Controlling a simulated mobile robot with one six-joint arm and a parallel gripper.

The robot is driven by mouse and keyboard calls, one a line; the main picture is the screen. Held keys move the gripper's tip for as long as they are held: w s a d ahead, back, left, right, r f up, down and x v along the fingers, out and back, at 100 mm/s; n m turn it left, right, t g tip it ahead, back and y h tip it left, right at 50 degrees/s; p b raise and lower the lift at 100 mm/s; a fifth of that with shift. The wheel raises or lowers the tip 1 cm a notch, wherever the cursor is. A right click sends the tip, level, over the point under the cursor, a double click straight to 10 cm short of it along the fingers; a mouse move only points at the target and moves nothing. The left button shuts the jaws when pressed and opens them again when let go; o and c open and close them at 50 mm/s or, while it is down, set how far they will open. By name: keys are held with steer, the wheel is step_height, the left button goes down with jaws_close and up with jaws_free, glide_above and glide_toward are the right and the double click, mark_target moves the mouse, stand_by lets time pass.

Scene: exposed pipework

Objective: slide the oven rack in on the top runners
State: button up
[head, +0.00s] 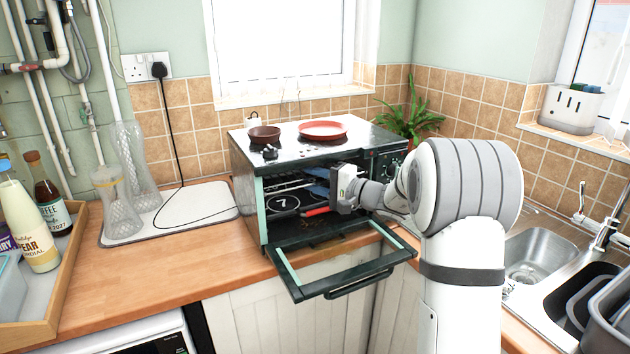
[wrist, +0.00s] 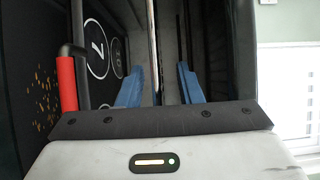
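The small oven (head: 256,200) stands on the worktop with its door (head: 345,277) folded down open. The oven rack (head: 284,187) shows as thin pale wires inside the cavity; its runners are too dark to make out. My gripper (head: 318,181) reaches into the oven mouth from the right. In the wrist view my gripper (wrist: 160,86) has its fingers apart, with a clear gap and no visible grip on the bar.
A dark pan marked 7 (head: 286,203) with a red handle (wrist: 67,84) sits low in the oven, close to my gripper. A brown bowl (head: 264,135) and a red plate (head: 323,130) rest on top. Glass vases (head: 122,205) stand left; the sink (head: 540,253) is right.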

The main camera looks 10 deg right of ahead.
steer(key=shift+d+r, duration=0.1)
steer(key=b+v, duration=0.1)
steer(key=v, duration=0.6)
steer(key=shift+s+d, duration=0.1)
steer(key=s+a+f+n+g+h, duration=0.1)
steer(key=s+a+g, duration=0.2)
steer(key=s, duration=0.3)
steer(key=s+a+f+n+g+h+p, duration=0.1)
steer(key=s+a+g, duration=0.1)
steer(key=s, duration=0.4)
steer(key=s+a+f+n+g+h+p, duration=0.1)
steer(key=s+a+n+g+h, duration=0.1)
steer(key=s, duration=0.5)
steer(key=shift+a+f+g, duration=0.25)
steer(key=shift+a+g, duration=0.55)
steer(key=shift+a, duration=0.35)
steer(key=s+d+f+n+h+p, duration=0.1)
steer(key=s+d+n+h, duration=0.1)
steer(key=s+d+h, duration=0.2)
steer(key=s+d+f+n+h+p, duration=0.1)
steer(key=s+d+h, duration=0.3)
steer(key=s, duration=0.7)
steer(key=shift+f+n+h, duration=0.4)
steer(key=shift+f+h, duration=0.05)
steer(key=shift+h, duration=0.45)
steer(key=shift+s, duration=0.15)
